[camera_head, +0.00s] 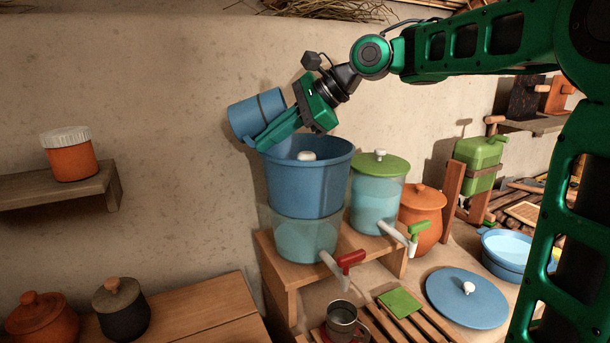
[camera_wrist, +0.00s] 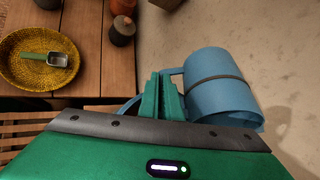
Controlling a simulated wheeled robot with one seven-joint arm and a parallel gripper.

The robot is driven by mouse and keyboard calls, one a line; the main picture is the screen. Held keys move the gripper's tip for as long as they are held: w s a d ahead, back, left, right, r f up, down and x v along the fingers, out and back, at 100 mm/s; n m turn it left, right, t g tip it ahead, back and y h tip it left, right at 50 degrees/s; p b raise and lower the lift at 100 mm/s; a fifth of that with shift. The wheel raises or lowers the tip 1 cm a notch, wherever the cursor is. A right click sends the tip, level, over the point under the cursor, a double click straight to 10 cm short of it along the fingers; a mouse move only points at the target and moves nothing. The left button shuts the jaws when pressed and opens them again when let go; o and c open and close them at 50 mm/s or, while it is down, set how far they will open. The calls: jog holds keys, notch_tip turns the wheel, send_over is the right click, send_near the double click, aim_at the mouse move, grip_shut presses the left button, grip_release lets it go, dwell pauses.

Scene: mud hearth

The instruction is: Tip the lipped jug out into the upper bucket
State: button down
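The lipped jug (camera_head: 252,117) is blue with a dark band. It is tilted on its side above the left rim of the upper bucket (camera_head: 312,187). My gripper (camera_head: 268,138) is shut on the jug's handle; in the wrist view the fingers (camera_wrist: 162,98) close at the handle, with the jug (camera_wrist: 217,85) to their right. The upper bucket is blue and open, with a white knob (camera_head: 306,155) inside. It stands on a clear lower bucket (camera_head: 305,238) with a red tap. I cannot see any liquid flowing or the jug's inside.
A green-lidded clear container (camera_head: 377,200) stands close to the bucket's right, with an orange pot (camera_head: 423,215) beyond. The wall is close behind. A shelf with an orange jar (camera_head: 68,158) is at left. A metal mug (camera_head: 341,318) stands below the red tap.

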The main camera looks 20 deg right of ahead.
aim_at(263, 113)
jog(key=shift+d+r+g+h, duration=0.15)
jog(key=shift+r+h, duration=0.2)
jog(key=shift+h, duration=0.25)
jog(key=shift+d+r+g+h, duration=0.15)
jog(key=shift+r+h, duration=0.15)
jog(key=shift+h, duration=0.3)
jog(key=shift+r, duration=0.15)
jog(key=shift+d+r+n+g+h+b, duration=0.15)
jog(key=shift+r+n+g+h+b, duration=0.15)
jog(key=shift+r+h+b, duration=0.65)
jog(key=shift+s+f+g+h, duration=0.1)
jog(key=shift+g+h, duration=0.2)
jog(key=shift+h, duration=0.65)
jog(key=shift+w+a+r+h+b, duration=0.2)
jog(key=shift+a+r+h+b, duration=0.4)
jog(key=shift+h+b, duration=0.3)
jog(key=shift+w+a+r+g+h+b, duration=0.15)
jog(key=shift+a+r+g+h+b, duration=0.15)
jog(key=shift+h+b, duration=0.3)
